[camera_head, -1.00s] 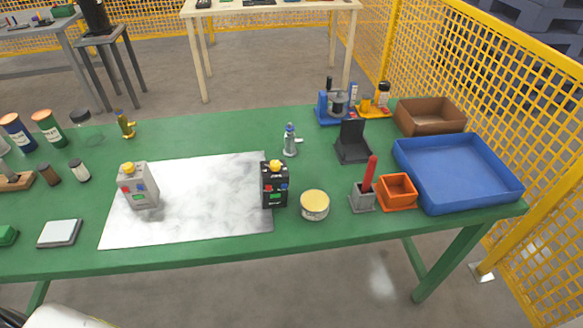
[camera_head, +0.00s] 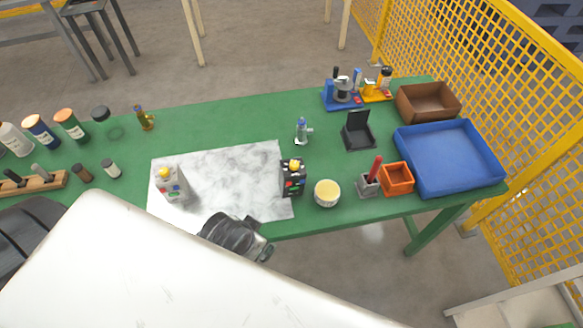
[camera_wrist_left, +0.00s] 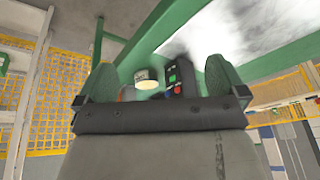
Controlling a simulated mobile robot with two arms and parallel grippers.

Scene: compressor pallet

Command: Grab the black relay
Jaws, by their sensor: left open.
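The black relay (camera_head: 293,178), a black box with a yellow knob on top and coloured buttons, stands upright at the right edge of the marble sheet (camera_head: 240,180). A similar grey relay (camera_head: 171,186) stands at the sheet's left. My left gripper (camera_head: 258,245) is at the table's front edge, in front of and left of the black relay, apart from it. In the left wrist view, its green fingers (camera_wrist_left: 160,85) are spread and empty, with the black relay (camera_wrist_left: 180,74) beyond them. My white arm hides the table's front left. My right gripper is not in view.
A round yellow-topped tin (camera_head: 327,193) stands close right of the black relay. Farther right are a grey holder with a red handle (camera_head: 369,182), an orange bin (camera_head: 397,179) and a blue tray (camera_head: 450,160). Green tabletop behind the sheet is clear.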

